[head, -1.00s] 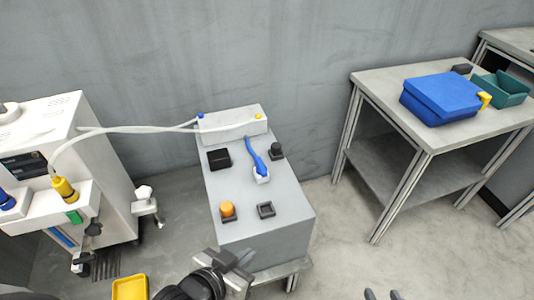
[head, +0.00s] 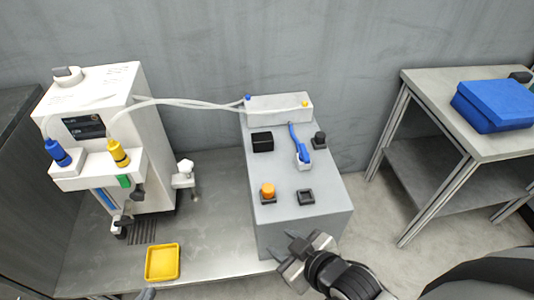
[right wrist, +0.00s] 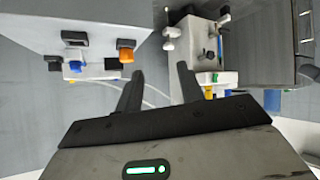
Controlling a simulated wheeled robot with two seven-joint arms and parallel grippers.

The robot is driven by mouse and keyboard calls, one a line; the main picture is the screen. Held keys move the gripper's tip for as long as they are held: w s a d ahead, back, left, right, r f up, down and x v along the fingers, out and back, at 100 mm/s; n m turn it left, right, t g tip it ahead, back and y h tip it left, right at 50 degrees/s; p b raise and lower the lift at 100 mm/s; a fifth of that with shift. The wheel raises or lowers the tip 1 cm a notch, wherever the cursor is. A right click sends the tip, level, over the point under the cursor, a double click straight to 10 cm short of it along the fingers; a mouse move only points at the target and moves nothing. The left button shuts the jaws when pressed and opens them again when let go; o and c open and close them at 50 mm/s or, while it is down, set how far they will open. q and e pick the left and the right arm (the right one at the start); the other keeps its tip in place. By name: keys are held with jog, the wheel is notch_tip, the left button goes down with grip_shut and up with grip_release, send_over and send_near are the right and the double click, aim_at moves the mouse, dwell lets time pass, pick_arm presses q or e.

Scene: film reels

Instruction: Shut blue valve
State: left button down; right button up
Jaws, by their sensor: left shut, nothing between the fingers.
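A blue lever (head: 298,143) on a white mount stands on the grey console, tilted up and away from me; its blue part also shows in the right wrist view (right wrist: 75,67). A blue bottle-shaped fitting (head: 57,152) with a tube sits on the white machine at left. My left gripper (head: 147,294) shows only as a small tip at the bottom edge, away from both. My right gripper (head: 303,250) hovers at the console's near edge, short of the lever, with nothing between its spread fingers in the right wrist view (right wrist: 158,85).
The console (head: 325,215) also carries an orange button (head: 267,192), black switches and a white box (head: 278,106). Tubes run from it to the white machine (head: 150,115) with a yellow fitting (head: 118,152). A yellow tray (head: 162,262) lies in front. A blue case (head: 497,105) rests on the right table.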

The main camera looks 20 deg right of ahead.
jog(key=w+d+f+n+h+b, duration=0.2)
jog(key=w+d+n, duration=0.35)
jog(key=n, duration=0.85)
jog(key=n+t+h, duration=0.3)
jog(key=n+h, duration=0.1)
jog(key=n, duration=1.1)
send_near(306, 154)
jog(key=shift+g, duration=0.3)
jog(key=b+x, duration=0.2)
jog(key=x, duration=0.2)
jog(key=b+x, duration=0.2)
jog(key=x, duration=0.3)
jog(key=shift+r, duration=0.25)
pick_arm(q)
jog(key=shift+w+d+f+t, duration=0.1)
jog(key=shift+f+t, duration=0.1)
jog(key=shift+f, duration=0.25)
jog(key=shift+w+d+f+t, duration=0.1)
jog(key=shift+f+t, duration=0.1)
jog(key=shift+f, duration=0.25)
jog(key=shift+s, duration=0.1)
pick_arm(e)
jog(key=shift+a, duration=0.1)
grip_shut()
